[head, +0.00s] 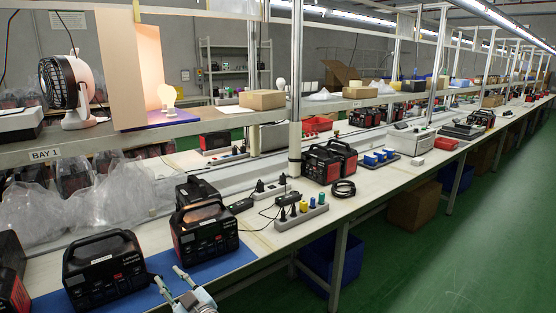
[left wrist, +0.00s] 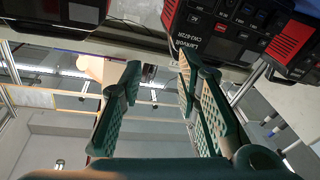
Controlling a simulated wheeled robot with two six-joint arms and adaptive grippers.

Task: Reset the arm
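My left gripper (head: 168,274) shows at the bottom of the head view, over the blue mat (head: 235,262) at the bench's front edge. Its fingers stand apart with nothing between them. In the left wrist view the green padded fingers (left wrist: 158,65) are also apart and empty. A black and red power station (head: 104,268) with a top handle is just left of the gripper. Another power station (head: 205,232) stands behind it. In the wrist view, which looks upside down, a power station (left wrist: 215,32) is near the right finger. My right gripper is not in view.
A power strip with colored plugs (head: 302,213), more power stations (head: 322,165) and a coiled black cable (head: 343,189) lie farther along the bench. Clear plastic bags (head: 105,200) lie at left. A shelf (head: 95,142) overhangs the bench. The green aisle floor (head: 450,240) at right is clear.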

